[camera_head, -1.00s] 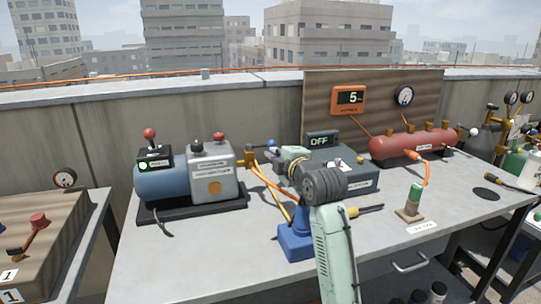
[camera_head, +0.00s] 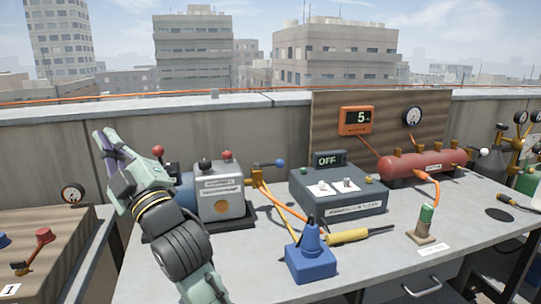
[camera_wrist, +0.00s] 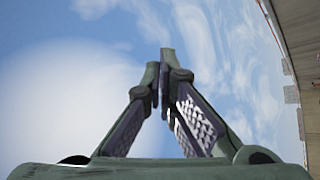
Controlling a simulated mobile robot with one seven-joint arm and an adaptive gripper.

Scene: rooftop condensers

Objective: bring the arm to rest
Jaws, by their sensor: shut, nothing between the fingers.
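My gripper (camera_head: 104,140) is raised at the left of the head view, in front of the parapet wall and the left end of the bench. It points up and is clear of the bench. In the wrist view its fingers (camera_wrist: 163,60) meet at the tips against the sky, shut with nothing between them. My forearm hides part of the blue and grey pump unit (camera_head: 222,195) behind it.
The grey bench (camera_head: 420,205) carries a control box (camera_head: 338,195) reading OFF, a blue holder (camera_head: 310,262), a yellow-handled tool (camera_head: 347,236), a green-topped stand (camera_head: 425,225) and a red tank (camera_head: 425,165). A wooden box with levers (camera_head: 70,245) stands at left.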

